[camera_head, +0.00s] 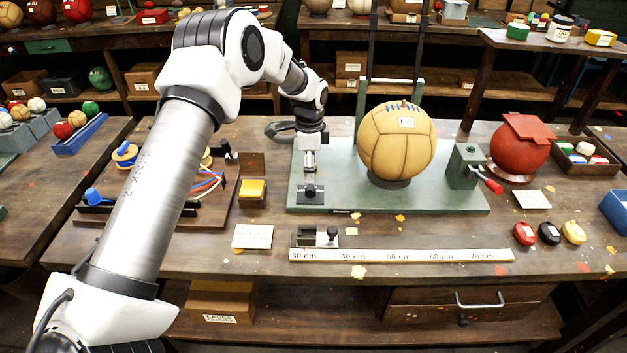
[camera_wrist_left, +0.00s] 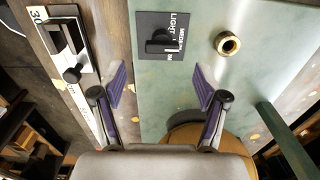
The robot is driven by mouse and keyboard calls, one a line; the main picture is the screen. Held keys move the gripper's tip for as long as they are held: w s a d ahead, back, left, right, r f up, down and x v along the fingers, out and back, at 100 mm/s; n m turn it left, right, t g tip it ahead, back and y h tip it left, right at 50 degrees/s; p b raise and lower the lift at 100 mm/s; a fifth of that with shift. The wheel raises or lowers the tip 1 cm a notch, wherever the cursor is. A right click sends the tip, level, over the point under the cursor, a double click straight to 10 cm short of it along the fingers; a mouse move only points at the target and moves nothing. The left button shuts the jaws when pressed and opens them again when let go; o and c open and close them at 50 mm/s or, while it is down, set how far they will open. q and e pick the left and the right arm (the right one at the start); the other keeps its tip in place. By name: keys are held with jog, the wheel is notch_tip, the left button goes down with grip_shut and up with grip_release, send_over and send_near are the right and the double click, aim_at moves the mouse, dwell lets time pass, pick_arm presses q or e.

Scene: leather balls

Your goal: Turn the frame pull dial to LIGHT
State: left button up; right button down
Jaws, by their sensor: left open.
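The frame pull dial (camera_head: 312,194) is a black knob on a dark square plate on the green base, left of the tan ball. In the left wrist view the dial (camera_wrist_left: 158,42) shows white lettering, with LIGHT and MEDIUM partly readable. A third label is unclear, and I cannot tell which label the knob points to. My left gripper (camera_head: 310,162) hangs over the dial. Its open fingers (camera_wrist_left: 159,88) are spread with nothing between them, and the knob shows just ahead of the gap. My right gripper is not in view.
The tan ball (camera_head: 397,142) sits on the green base (camera_head: 440,199) beside the frame posts. A brass ring (camera_wrist_left: 227,43) is near the dial. A ruler (camera_head: 400,255) with a sliding block (camera_head: 315,237) lies in front. A red-handled crank (camera_head: 493,186) is at the right.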

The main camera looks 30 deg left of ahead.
aim_at(310, 185)
pick_arm(q)
jog(key=f, duration=0.4)
jog(key=f+p, duration=0.1)
jog(key=f, duration=0.1)
jog(key=shift+w+a, duration=0.1)
jog(key=shift+w, duration=0.25)
jog(key=shift+s+r, duration=0.25)
jog(key=shift+s, duration=0.05)
jog(key=shift+c, duration=1)
jog(key=c, duration=1)
jog(key=shift+o, duration=0.2)
jog(key=shift+n, duration=0.5)
jog(key=n, duration=0.5)
jog(key=shift+s+f, duration=0.1)
jog(key=shift+f, duration=0.1)
jog(key=n, duration=0.6)
jog(key=shift+p, duration=0.3)
